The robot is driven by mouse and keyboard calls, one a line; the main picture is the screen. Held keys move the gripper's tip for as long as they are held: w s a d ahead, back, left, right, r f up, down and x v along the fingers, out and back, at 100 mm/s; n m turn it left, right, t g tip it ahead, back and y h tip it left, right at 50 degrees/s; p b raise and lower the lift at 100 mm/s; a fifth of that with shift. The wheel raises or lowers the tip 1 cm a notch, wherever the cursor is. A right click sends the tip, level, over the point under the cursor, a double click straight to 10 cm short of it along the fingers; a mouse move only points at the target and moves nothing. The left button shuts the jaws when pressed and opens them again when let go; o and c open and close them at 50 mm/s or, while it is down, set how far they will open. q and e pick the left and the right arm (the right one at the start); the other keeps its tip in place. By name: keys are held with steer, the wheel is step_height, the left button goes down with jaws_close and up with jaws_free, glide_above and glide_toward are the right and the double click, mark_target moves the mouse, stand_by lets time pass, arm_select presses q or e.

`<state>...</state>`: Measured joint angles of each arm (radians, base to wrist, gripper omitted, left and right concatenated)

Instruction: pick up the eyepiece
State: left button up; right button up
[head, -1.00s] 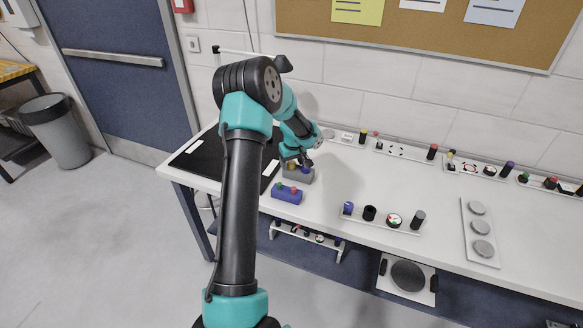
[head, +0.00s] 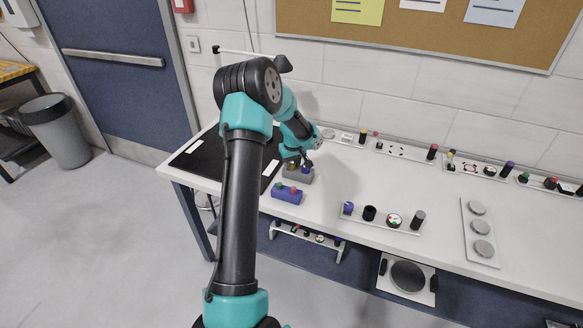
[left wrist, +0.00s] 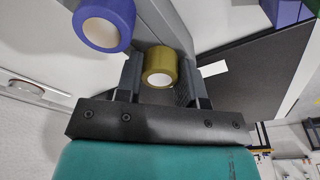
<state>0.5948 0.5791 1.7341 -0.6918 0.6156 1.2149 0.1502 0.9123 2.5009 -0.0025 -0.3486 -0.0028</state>
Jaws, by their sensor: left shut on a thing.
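My left gripper (head: 297,161) is at the grey block (head: 299,177) on the white table, near the black mat. In the left wrist view its two fingers (left wrist: 165,80) are shut on an olive-yellow cylinder (left wrist: 159,67) with a pale round end, which I take to be the eyepiece. A blue-purple cylinder (left wrist: 104,24) with a similar pale end stands beside it, outside the fingers. Whether the yellow cylinder still touches the grey block is unclear. My right gripper is not in view.
A purple block (head: 287,195) with green and red knobs stands just in front. A white rack (head: 382,219) with several small parts lies to the right. More racks line the wall, and a plate with grey discs (head: 480,232) lies further right. The table between is clear.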

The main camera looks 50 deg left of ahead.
mark_target(292, 162)
arm_select(q)
steer(key=shift+c, duration=1)
step_height(292, 162, up, 10)
stand_by(0.4)
steer(key=w+d+m, duration=0.2)
steer(key=d+m, duration=0.4)
steer(key=d, duration=0.9)
steer(key=w+d+f+m+h, duration=0.1)
steer(key=w+d+m, duration=0.2)
steer(key=d, duration=1.2)
steer(key=w+d+m+t+h, duration=0.1)
steer(key=w+d+m, duration=0.2)
steer(key=d+m, duration=0.6)
steer(key=d, duration=0.6)
steer(key=shift+w+d+f, duration=0.2)
steer(key=shift+d, duration=0.2)
